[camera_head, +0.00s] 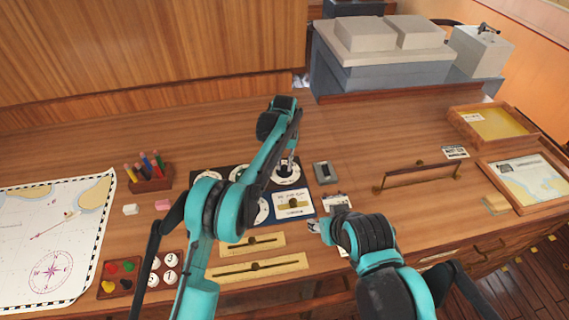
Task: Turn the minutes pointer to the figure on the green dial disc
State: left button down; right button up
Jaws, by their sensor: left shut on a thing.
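A dark panel (236,173) with several round white dials lies on the desk, partly hidden by my left arm. My left gripper (288,164) points down over the upper right dial (286,176) and is shut on a small pointer at its middle, mostly hidden by the fingers. Which dial is for minutes cannot be read.
Two brass strips with dark sliders (252,243) lie in front of the panel. A grey switch box (326,172) stands just right of it. A pencil block (150,177) and a chart (50,235) are left. A brass rail (418,176) and wooden trays (492,124) are right.

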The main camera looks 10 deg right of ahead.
aim_at(284, 167)
pick_arm(q)
jog(key=shift+m, duration=0.3)
dwell(0.4)
jog(key=c, duration=1.4)
grip_release()
jog(key=shift+o, duration=0.2)
jog(key=shift+r, duration=0.1)
notch_tip(284, 167, up, 12)
